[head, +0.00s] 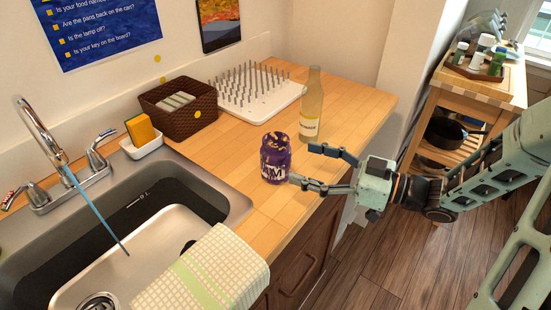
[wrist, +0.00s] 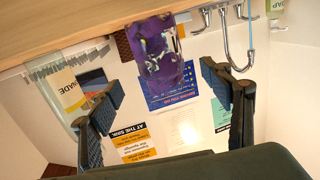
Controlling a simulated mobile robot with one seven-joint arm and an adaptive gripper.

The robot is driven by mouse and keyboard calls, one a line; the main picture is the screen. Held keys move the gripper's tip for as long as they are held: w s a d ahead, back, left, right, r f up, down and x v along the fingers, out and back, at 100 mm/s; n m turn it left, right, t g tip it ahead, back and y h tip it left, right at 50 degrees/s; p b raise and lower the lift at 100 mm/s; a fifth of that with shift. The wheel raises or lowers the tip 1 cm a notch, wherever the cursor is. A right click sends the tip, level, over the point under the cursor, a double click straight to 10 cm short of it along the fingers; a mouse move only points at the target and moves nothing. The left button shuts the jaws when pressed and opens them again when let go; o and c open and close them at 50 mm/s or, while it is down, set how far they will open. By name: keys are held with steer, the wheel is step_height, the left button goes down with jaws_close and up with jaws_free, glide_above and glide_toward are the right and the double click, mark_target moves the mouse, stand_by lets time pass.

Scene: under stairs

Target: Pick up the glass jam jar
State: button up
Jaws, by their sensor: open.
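The glass jam jar (head: 275,160) has a purple label and a purple patterned lid. It stands upright on the wooden counter (head: 254,200), right of the sink. In the wrist view the jar (wrist: 162,50) hangs upside down in the picture, ahead of my gripper and between the lines of the two fingers. My gripper (head: 302,164) is open and empty, coming from the right at the jar's height. Its fingertips are close to the jar's right side; I cannot tell whether either touches it. The wrist view shows both fingers (wrist: 166,94) spread apart.
A pale glass bottle (head: 312,108) stands just behind the jar and my gripper. A white drying rack (head: 262,110) and a brown basket (head: 155,112) are at the back. The sink (head: 222,196) and a checked towel (head: 215,268) lie left and in front. A wooden cart (head: 452,103) stands right.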

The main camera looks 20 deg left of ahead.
mark_target(276, 154)
steer(key=x, duration=0.8)
steer(key=shift+a, duration=0.1)
steer(key=c, duration=1.4)
